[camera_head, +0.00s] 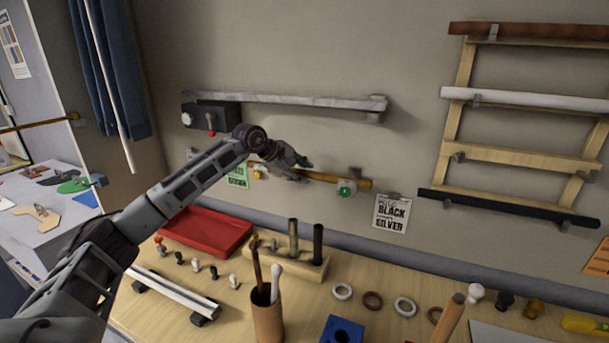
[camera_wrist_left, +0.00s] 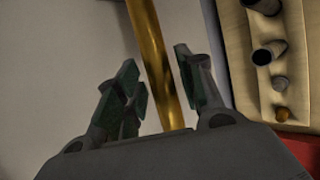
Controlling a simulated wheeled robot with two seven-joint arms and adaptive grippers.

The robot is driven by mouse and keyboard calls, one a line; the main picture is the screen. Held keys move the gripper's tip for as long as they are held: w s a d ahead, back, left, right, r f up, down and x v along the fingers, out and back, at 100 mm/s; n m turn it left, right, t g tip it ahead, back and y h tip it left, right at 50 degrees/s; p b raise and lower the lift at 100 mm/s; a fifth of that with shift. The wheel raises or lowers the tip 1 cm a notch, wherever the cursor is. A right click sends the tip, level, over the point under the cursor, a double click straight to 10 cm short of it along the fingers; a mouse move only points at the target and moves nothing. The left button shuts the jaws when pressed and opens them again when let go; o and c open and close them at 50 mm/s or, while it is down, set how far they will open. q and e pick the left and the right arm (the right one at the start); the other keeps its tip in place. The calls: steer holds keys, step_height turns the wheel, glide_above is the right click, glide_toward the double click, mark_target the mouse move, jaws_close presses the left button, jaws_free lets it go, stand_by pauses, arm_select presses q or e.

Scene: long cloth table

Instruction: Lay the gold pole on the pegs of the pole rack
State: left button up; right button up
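The gold pole (camera_head: 335,178) lies roughly level along the wall, by a yellow knob and a green knob. My left gripper (camera_head: 303,170) is at its middle. In the left wrist view the gold pole (camera_wrist_left: 152,45) passes between the two parted fingers (camera_wrist_left: 156,57), with a gap on each side. The pole rack (camera_head: 453,125) is a wooden ladder-like frame on the wall at the right. It carries a brown pole (camera_head: 530,31), a white pole (camera_head: 530,99) and a black pole (camera_head: 500,207); its third rung has a peg (camera_head: 458,157) and no separate pole that I can make out. My right gripper is out of view.
A grey pole (camera_head: 290,101) hangs on the wall above the gripper. Below stand a red tray (camera_head: 205,232), a wooden block with upright tubes (camera_head: 290,265), a cup with sticks (camera_head: 267,318), a blue block (camera_head: 342,331) and several rings. A printed card (camera_head: 392,213) hangs right of the gold pole.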

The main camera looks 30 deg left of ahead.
mark_target(301, 174)
arm_select(q)
jaws_close()
steer(key=shift+r, duration=0.15)
step_height(301, 174, up, 10)
steer(key=b, duration=0.1)
stand_by(0.8)
stand_by(0.7)
